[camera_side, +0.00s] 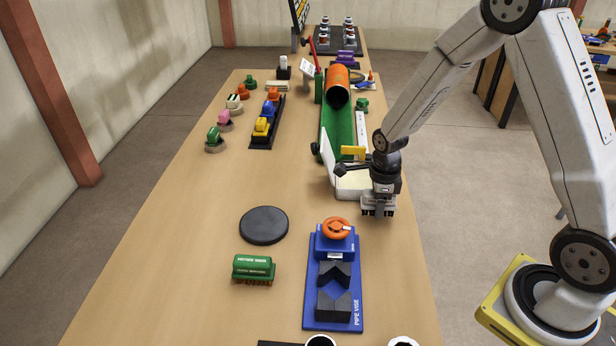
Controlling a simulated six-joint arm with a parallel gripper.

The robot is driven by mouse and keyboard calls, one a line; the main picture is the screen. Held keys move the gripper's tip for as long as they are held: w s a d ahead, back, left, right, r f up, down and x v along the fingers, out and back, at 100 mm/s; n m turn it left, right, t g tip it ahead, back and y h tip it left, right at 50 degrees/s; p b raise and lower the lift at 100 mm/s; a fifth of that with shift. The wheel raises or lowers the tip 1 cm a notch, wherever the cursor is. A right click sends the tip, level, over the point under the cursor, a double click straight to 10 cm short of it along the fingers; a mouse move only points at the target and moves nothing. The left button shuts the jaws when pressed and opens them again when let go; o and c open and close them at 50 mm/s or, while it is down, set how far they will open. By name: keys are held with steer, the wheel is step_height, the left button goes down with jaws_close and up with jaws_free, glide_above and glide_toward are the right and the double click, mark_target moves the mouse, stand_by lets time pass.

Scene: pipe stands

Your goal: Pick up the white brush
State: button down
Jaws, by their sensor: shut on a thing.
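My gripper (379,198) points down over the right side of the wooden table, in front of a white open tray. It is shut on a small pale block that appears to be the white brush (376,208). The fingers cover much of it, and its bristles cannot be made out clearly. I cannot tell whether it touches the table.
A blue pipe vise (334,244) with an orange knob stands in front of my gripper. A green brush (254,268) and black disc (264,225) lie left. The white tray (352,185) and green trough (339,126) are behind.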

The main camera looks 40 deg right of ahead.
steer(key=s+a+r, duration=0.1)
steer(key=s+r, duration=0.9)
steer(key=s, duration=0.4)
steer(key=shift+a+r, duration=0.3)
steer(key=shift+a, duration=0.1)
steer(key=c, duration=0.7)
jaws_free()
steer(key=c, duration=0.5)
